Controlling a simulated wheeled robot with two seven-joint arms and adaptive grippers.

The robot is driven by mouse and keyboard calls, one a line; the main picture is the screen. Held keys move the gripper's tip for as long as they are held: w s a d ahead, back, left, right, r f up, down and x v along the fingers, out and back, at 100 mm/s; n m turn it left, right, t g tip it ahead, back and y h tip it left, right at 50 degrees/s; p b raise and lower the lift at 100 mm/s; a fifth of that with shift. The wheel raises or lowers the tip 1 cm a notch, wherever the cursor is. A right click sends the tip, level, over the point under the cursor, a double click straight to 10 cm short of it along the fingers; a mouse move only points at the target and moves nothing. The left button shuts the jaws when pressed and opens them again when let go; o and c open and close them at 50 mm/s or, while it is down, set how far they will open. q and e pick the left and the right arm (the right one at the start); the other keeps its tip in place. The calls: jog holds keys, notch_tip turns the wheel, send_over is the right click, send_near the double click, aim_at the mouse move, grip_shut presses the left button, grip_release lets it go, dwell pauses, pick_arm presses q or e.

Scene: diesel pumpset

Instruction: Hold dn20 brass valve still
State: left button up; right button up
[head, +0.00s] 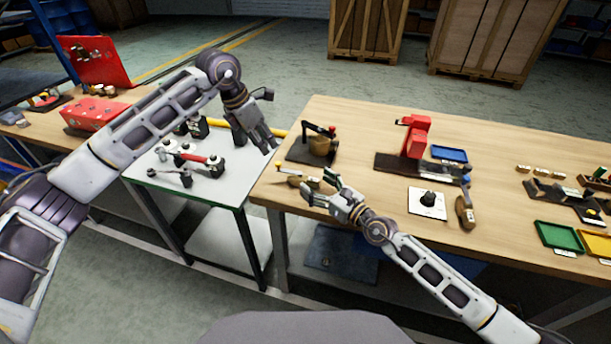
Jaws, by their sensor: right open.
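I cannot tell for sure which item is the dn20 brass valve. A brass-coloured rounded piece (320,146) sits in a dark fixture with a red-marked black arm, at the left end of the wooden bench. Small brass and green parts (299,180) lie near the bench's front left edge. My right gripper (318,187) is open, its fingers pointing left beside these small parts. I cannot tell whether it touches them. My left gripper (267,143) hangs over the gap between the tables, left of the fixture. Its finger opening is unclear, and I see nothing in it.
The wooden bench (520,150) also bears a red device (415,136), a blue tray (450,154), a white plate (427,203) with a black part, and a green tray (558,237). A pale table (205,190) with several tools stands left. Crates (368,28) stand behind.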

aim_at(302, 173)
jog(key=shift+x, duration=2.7)
jog(key=shift+c, duration=0.4)
jog(key=c, duration=0.6)
jog(key=shift+o, duration=0.2)
grip_shut()
